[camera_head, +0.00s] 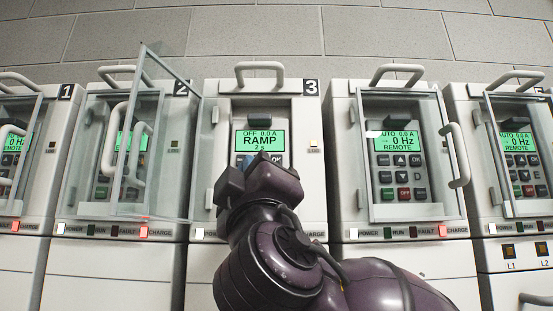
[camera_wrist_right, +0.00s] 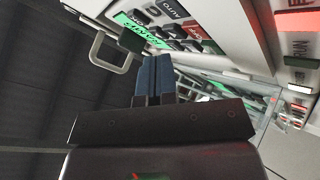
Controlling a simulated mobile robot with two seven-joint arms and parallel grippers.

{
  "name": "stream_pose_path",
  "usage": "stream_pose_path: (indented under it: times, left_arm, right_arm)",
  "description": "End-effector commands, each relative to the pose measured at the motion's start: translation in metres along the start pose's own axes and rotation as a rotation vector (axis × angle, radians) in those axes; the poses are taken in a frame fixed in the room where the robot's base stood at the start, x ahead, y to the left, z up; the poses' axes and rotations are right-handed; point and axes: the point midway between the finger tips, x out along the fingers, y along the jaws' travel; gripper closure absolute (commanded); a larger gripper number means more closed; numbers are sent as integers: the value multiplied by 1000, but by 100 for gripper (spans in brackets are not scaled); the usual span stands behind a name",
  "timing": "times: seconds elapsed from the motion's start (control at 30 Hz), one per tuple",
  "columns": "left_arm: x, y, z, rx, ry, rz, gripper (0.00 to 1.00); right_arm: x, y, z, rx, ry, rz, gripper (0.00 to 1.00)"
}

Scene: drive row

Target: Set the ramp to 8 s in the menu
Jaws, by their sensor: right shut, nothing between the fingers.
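The drive marked 3 (camera_head: 222,215) stands in the middle of the row. Its green display (camera_head: 260,141) reads OFF, 0.0 A, RAMP and 2 s; it also shows edge-on in the right wrist view (camera_wrist_right: 138,27). My right gripper (camera_head: 231,184) is in front of this drive's keypad, below the display, and hides most of the keys in the head view. In the right wrist view, its dark blue fingers (camera_wrist_right: 153,60) are together and empty, pointing at the keypad (camera_wrist_right: 185,38). I cannot tell whether they touch a key. My left gripper is not in view.
A clear door (camera_head: 170,130) stands swung out left of drive 3, over drive 2 (camera_head: 75,190). Drives on both sides have clear doors; the one to the right (camera_head: 404,141) shows 0 Hz and REMOTE. Handles (camera_head: 260,68) stick out along the tops.

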Motion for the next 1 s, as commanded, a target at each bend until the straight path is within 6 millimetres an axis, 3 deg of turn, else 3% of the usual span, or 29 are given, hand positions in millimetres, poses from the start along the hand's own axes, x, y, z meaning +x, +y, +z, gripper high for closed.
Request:
stream_pose_path:
  times: [0.43, 1.0]
  left_arm:
    - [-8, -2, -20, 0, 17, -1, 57]
    - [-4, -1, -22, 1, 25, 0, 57]
  right_arm:
    - [15, 31, 10, 0, 0, 2, 100]
    - [18, 28, 14, 1, -1, -1, 100]
